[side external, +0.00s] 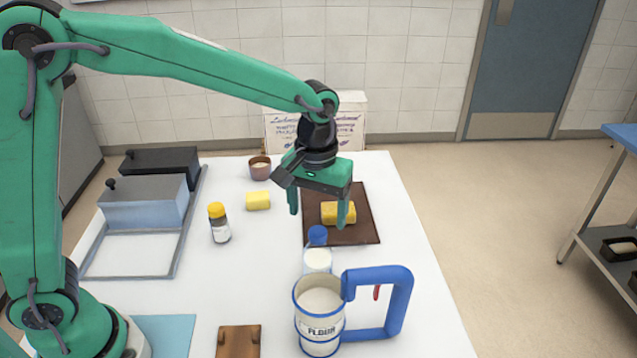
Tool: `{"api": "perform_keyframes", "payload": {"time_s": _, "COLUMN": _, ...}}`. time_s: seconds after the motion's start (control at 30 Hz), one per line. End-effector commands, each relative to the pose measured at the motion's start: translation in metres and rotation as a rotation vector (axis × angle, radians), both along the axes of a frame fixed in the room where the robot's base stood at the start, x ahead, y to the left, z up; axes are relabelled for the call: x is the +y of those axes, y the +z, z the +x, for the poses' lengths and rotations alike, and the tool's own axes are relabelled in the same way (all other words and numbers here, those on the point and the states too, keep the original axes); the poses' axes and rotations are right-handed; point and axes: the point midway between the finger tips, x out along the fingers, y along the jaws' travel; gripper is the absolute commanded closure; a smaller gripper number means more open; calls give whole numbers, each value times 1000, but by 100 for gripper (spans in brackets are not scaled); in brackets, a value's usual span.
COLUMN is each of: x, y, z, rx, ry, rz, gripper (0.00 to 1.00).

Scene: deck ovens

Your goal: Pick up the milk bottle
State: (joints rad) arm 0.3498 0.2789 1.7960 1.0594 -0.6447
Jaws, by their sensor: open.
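The milk bottle (317,260) looks white with a blue cap and stands upright on the white table. Its lower part is hidden behind a flour mug (320,325) with a large blue handle. My gripper (319,209) is open and points down, above and behind the bottle in the picture. Its two green fingers are spread apart with nothing held between them. A yellow block (338,213) on a brown board (352,237) shows behind and beside the right finger. I cannot tell the exact height of the fingers over the board.
A yellow-capped jar (219,225), another yellow block (258,201) and a small cup (260,168) stand left of my gripper. Lidded containers (145,205) sit in a frame at the left. A printed box (350,125) stands at the back. A brown wooden piece (238,342) lies in front.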

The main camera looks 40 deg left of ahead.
Motion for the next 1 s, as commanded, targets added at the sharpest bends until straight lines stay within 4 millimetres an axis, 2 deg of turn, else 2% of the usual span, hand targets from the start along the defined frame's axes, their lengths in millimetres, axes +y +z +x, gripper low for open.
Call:
{"api": "perform_keyframes", "payload": {"time_s": 0.27, "x": -3, "y": -5, "z": 2, "rx": 8, "ry": 4, "rz": 3, "gripper": 26}}
{"api": "perform_keyframes", "payload": {"time_s": 0.6, "x": -3, "y": -28, "z": 1, "rx": 8, "ry": 4, "rz": 3, "gripper": 26}}
{"api": "perform_keyframes", "payload": {"time_s": 0.87, "x": -3, "y": -32, "z": 1, "rx": 8, "ry": 4, "rz": 3, "gripper": 26}}
{"api": "perform_keyframes", "payload": {"time_s": 1.0, "x": -3, "y": -42, "z": 0, "rx": 9, "ry": 4, "rz": 3, "gripper": 26}}
